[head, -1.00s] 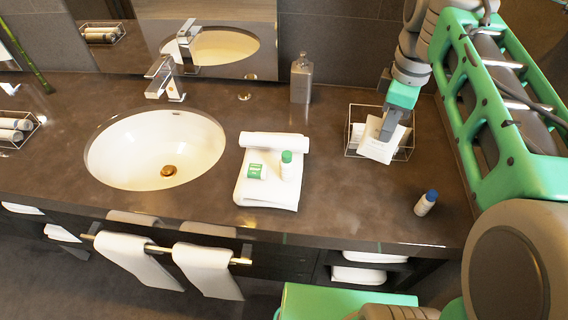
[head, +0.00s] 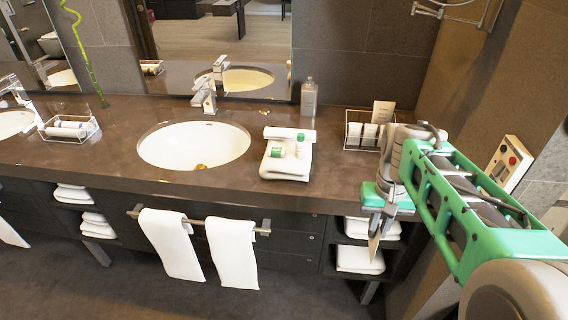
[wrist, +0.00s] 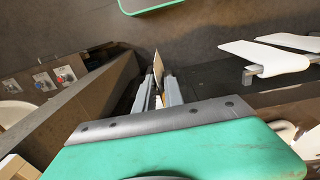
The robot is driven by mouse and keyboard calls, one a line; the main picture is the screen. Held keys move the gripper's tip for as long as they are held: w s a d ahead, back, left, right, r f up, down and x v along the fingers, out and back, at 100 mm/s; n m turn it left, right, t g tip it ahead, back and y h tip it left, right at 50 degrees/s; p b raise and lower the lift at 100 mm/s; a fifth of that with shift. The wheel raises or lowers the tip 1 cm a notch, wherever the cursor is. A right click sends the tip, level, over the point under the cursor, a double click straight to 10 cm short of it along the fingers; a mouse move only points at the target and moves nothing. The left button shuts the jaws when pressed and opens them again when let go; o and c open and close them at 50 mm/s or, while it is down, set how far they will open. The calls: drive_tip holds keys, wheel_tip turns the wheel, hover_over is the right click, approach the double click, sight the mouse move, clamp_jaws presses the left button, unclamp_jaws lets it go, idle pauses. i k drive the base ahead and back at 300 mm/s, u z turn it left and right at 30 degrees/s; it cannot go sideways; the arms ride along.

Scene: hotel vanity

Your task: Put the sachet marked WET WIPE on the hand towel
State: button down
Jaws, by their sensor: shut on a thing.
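My gripper (head: 374,228) is shut on a thin flat sachet (head: 374,246), seen nearly edge-on below the fingers, in front of the counter's front edge. In the wrist view the gripper (wrist: 158,88) has the tan sachet (wrist: 158,66) upright between its fingers. Its marking cannot be read. The folded white hand towel (head: 286,173) lies on the counter right of the sink, up and left of my gripper. A green-capped bottle (head: 300,148) and a small green-and-white item (head: 277,153) are on it.
A wire basket (head: 350,143) at the back right holds white items and a tan upright packet (head: 383,112). A grey dispenser (head: 309,98) stands behind the towel. The sink (head: 195,146) is left of it. White towels (head: 231,252) hang on a rail below.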

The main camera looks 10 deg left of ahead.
sight(286, 162)
drive_tip(key=u, duration=0.85)
drive_tip(key=i, duration=1.15)
drive_tip(key=u, duration=0.8)
